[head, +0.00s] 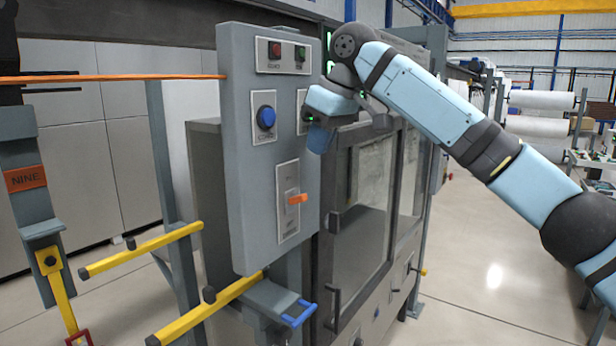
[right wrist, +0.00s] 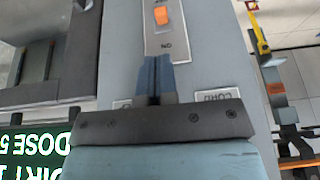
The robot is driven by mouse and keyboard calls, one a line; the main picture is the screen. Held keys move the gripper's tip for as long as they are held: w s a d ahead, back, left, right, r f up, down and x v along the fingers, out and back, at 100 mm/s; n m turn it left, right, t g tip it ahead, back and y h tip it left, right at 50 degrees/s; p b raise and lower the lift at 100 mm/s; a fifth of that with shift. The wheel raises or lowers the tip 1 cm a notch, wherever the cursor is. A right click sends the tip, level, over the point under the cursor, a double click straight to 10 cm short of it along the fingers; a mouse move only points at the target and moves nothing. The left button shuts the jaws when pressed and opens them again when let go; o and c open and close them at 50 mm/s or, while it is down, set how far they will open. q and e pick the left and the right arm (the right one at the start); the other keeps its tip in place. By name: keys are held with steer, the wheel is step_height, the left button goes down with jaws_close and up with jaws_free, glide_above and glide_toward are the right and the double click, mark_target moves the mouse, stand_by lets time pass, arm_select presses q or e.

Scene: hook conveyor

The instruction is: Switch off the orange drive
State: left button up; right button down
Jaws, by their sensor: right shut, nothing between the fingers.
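A switch with an orange handle (head: 298,199) sits on a pale plate (head: 288,228), low on the grey control panel (head: 250,180). The handle sticks out near the plate's middle. It also shows in the right wrist view (right wrist: 161,16), beyond my fingertips, with an upside-down "ON" mark nearer to me. My right gripper (head: 319,138) is shut and empty. It is in front of the panel's right side, above the orange handle and apart from it. It partly hides another plate (head: 303,100). In the right wrist view its blue fingers (right wrist: 157,75) are together. My left gripper is not in view.
The panel also carries a blue knob (head: 266,117), a red button (head: 275,49) and a green button (head: 299,53). A glazed cabinet (head: 365,200) stands at right. Yellow bars (head: 140,250) stick out at lower left. A hanging carrier marked NINE (head: 25,178) is at far left.

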steer(key=p, duration=0.2)
glide_above(307, 199)
step_height(307, 199, down, 6)
steer(key=shift+f, duration=0.15)
steer(key=shift+w+a+f, duration=0.1)
steer(key=shift+a+f, duration=0.1)
steer(key=shift+f, duration=0.45)
arm_select(q)
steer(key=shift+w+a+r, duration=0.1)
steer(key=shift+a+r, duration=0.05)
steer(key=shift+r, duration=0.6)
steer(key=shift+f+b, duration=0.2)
steer(key=shift+b, duration=0.15)
arm_select(e)
steer(key=shift+d+f, duration=0.15)
steer(key=shift+d, duration=0.05)
